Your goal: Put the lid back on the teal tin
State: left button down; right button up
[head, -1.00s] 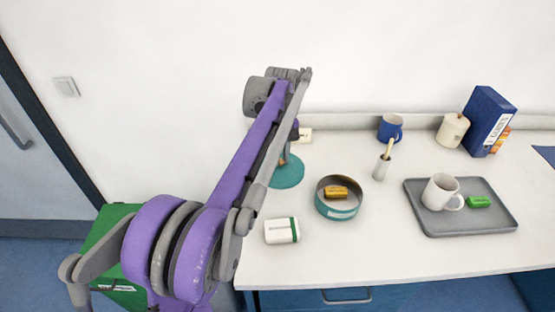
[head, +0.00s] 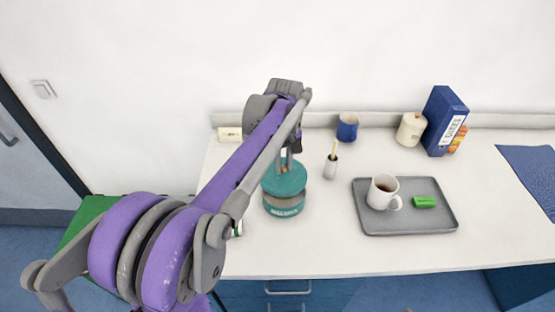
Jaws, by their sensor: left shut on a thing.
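The teal lid (head: 286,181) is held by my left gripper (head: 287,161), which is shut on it from above. The teal tin (head: 284,211) stands on the white table with a pale label on its front. In the head view the lid overlaps the back of the tin's opening. A strip of the tin's inside shows below the lid's front edge, so the lid is not flush on the rim; whether they touch I cannot tell. The tin's contents are hidden. My right gripper is out of view.
A blue mug (head: 347,128), cream jar (head: 411,129) and blue binder (head: 444,122) stand along the back.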

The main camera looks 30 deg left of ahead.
aim_at(284, 175)
pick_arm(q)
jog(key=shift+d, duration=0.3)
jog(key=shift+s+a+f+b, duration=0.15)
jog(key=shift+f+b, duration=0.25)
jog(key=shift+f, duration=0.55)
jog(key=shift+f+b, duration=1)
jog(key=shift+f, duration=1.25)
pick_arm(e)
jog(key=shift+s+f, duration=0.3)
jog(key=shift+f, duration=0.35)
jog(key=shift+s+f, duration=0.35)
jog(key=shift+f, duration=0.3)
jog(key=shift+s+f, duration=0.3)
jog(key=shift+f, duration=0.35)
pick_arm(q)
jog(key=shift+f, duration=0.15)
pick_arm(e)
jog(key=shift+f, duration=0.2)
pick_arm(q)
jog(key=c, duration=0.6)
grip_release()
jog(key=shift+c, duration=0.2)
jog(key=shift+o, duration=0.2)
jog(key=o, duration=0.4)
jog(key=shift+o, duration=0.2)
